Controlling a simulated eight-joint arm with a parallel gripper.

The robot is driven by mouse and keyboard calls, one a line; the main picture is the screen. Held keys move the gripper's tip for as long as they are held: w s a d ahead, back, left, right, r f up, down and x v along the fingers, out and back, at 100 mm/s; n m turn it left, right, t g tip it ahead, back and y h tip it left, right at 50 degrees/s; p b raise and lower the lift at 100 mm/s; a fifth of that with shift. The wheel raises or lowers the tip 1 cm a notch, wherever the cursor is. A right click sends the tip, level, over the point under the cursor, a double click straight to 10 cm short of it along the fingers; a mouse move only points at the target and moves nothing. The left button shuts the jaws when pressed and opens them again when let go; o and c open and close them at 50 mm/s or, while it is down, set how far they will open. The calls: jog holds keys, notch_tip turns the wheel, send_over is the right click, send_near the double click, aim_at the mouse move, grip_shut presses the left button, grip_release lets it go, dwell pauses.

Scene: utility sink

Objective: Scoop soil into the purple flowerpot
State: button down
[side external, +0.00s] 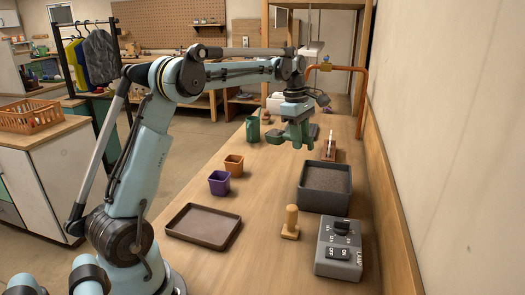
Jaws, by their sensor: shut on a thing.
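The purple flowerpot (219,183) stands upright on the wooden bench, left of the middle. The inside of the pot is too small to tell. A dark grey bin (325,202) of dark soil (327,178) sits on the right side of the bench. My gripper (297,138) is above the bench, beyond the bin and a little to its left. It is shut on a green scoop (274,137), whose cup points left. The scoop is clear of both bin and pot; whether it holds soil cannot be seen.
An orange pot (234,165) stands just behind the purple one. A brown tray (203,226), a wooden peg (290,222) and a grey lamp switch box (339,249) are nearer. A green container (252,129) and a reddish-brown holder (328,150) stand farther back. The bench's middle is clear.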

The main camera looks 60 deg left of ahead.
jog(key=s+a+f+n+t+y, duration=0.2)
jog(key=s+a+t+y, duration=0.1)
jog(key=s+t+y, duration=0.1)
jog(key=s+a+f+n+t+y, duration=0.3)
jog(key=s+a+t+y, duration=0.1)
jog(key=s, duration=0.5)
jog(key=shift+s+a+f+t+y, duration=0.25)
jog(key=shift+t+y, duration=0.25)
jog(key=shift+y, duration=0.6)
dwell(0.4)
jog(key=shift+r, duration=0.1)
dwell(0.9)
jog(key=shift+r, duration=2)
